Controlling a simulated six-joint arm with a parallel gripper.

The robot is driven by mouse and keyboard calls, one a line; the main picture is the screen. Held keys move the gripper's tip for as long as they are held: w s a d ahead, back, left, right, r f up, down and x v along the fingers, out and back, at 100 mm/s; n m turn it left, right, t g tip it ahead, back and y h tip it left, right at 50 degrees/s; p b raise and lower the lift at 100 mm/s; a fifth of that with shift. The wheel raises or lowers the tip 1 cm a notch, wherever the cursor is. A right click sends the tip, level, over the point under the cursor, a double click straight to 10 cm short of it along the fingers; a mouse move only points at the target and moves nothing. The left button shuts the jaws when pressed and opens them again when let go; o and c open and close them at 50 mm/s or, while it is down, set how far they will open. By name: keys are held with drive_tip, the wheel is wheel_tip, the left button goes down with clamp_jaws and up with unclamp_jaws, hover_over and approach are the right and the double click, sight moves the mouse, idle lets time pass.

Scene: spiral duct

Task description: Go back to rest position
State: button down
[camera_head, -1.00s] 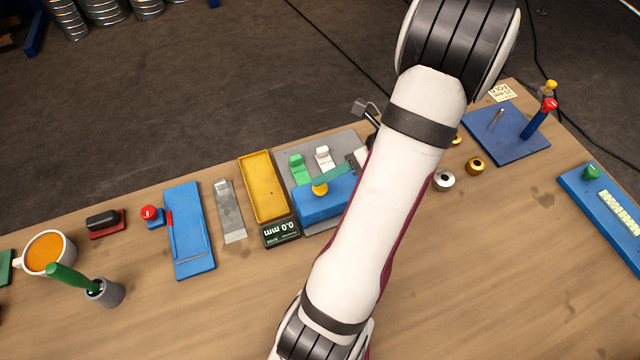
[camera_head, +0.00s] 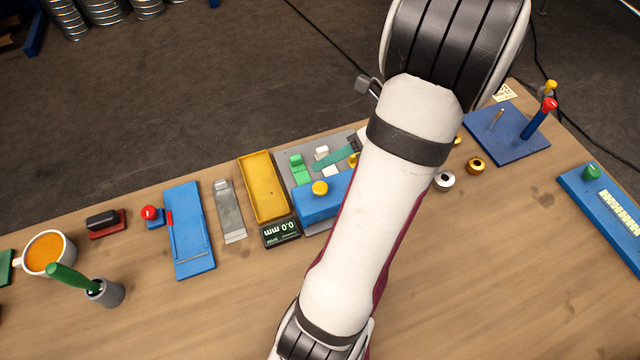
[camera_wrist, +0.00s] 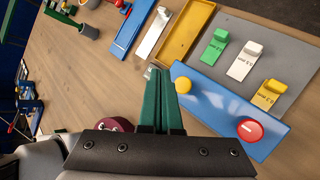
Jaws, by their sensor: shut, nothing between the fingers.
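My gripper (camera_wrist: 159,75) shows its two green fingers close together, shut and empty, in the wrist view. In the head view its fingers (camera_head: 324,167) show above the grey plate (camera_head: 347,143), and my arm hides much of the area to the right. The fingers appear above the bench and hold nothing. In the wrist view, the blue block (camera_wrist: 220,105) with a yellow knob (camera_wrist: 183,85) and a red button (camera_wrist: 249,131) lies to the right of the fingers.
Green (camera_wrist: 215,48), white (camera_wrist: 244,61) and yellow (camera_wrist: 269,94) gauge pieces stand on the plate. A yellow tray (camera_head: 264,187), a display (camera_head: 281,232) and a blue fixture (camera_head: 188,230) are to the left. A cup (camera_head: 48,252) stands far left. The bench front is clear.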

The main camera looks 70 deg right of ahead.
idle(0.3)
drive_tip(key=w+a+r+n+g+y, duration=0.1)
drive_tip(key=w+a+r+n+g, duration=0.2)
drive_tip(key=a+n, duration=0.65)
drive_tip(key=w+a+r+n+g+y, duration=0.1)
drive_tip(key=w+a+r+n+g, duration=0.1)
drive_tip(key=w+a+n+g, duration=0.5)
drive_tip(key=s+a+n+h, duration=0.1)
drive_tip(key=s+a+n, duration=0.3)
drive_tip(key=a+n, duration=0.3)
drive_tip(key=s+a+n+t+h, duration=0.1)
drive_tip(key=s+a+n+h, duration=0.1)
drive_tip(key=s+a+n, duration=0.2)
drive_tip(key=a+n, duration=0.3)
drive_tip(key=n, duration=0.5)
drive_tip(key=shift+a+r, duration=0.15)
drive_tip(key=shift+a, duration=0.15)
